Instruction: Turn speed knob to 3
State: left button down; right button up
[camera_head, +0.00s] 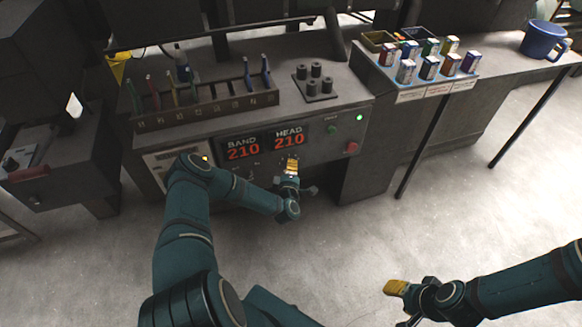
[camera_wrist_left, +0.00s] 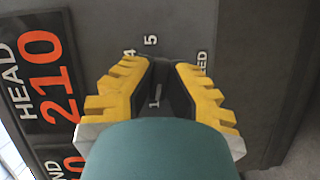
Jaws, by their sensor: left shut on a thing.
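The machine's front panel (camera_head: 232,174) carries the speed knob, which my left gripper (camera_head: 291,166) hides in the head view. In the left wrist view, my left gripper (camera_wrist_left: 164,68) has its yellow fingers closed in on a dark knob (camera_wrist_left: 159,62), mostly covered by the fingertips. Dial numbers 4 and 5 (camera_wrist_left: 150,40) show just beyond the fingertips, and a 1 shows between the fingers. Part of a label ending in "ED" (camera_wrist_left: 202,60) is beside the right finger. I cannot read which number the knob points to. My right gripper (camera_head: 396,288) hangs over the floor, away from the panel.
Red displays (camera_head: 265,143) read BAND 210 and HEAD 210. A green light (camera_head: 359,117) and a red button (camera_head: 351,147) sit at the panel's right. A tool rack (camera_head: 205,112) and dark cylinders (camera_head: 315,82) stand on top. The floor in front is clear.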

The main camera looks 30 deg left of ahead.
pick_arm(q)
jog(key=shift+w+a+r, duration=0.15)
jog(key=shift+a+r, duration=0.05)
jog(key=m+g+p, duration=0.1)
jog(key=m+p, duration=0.2)
jog(key=shift+w+r+g, duration=0.1)
jog(key=shift+r+g, duration=0.15)
jog(key=shift+g, duration=0.15)
jog(key=m+g+p, duration=0.1)
jog(key=m+p, duration=0.1)
jog(key=m, duration=0.1)
jog(key=shift+m+g+y, duration=0.4)
jog(key=shift+w+f+m+g+y, duration=0.1)
jog(key=shift+m+g+y, duration=0.3)
jog(key=shift+m+g, duration=0.55)
jog(key=shift+m+g+y, duration=0.4)
jog(key=shift+m+g, duration=0.05)
jog(key=shift+m, duration=0.9)
jog(key=c, duration=0.9)
grip_release()
jog(key=shift+a, duration=0.1)
jog(key=shift+c, duration=0.2)
jog(key=shift+f, duration=0.2)
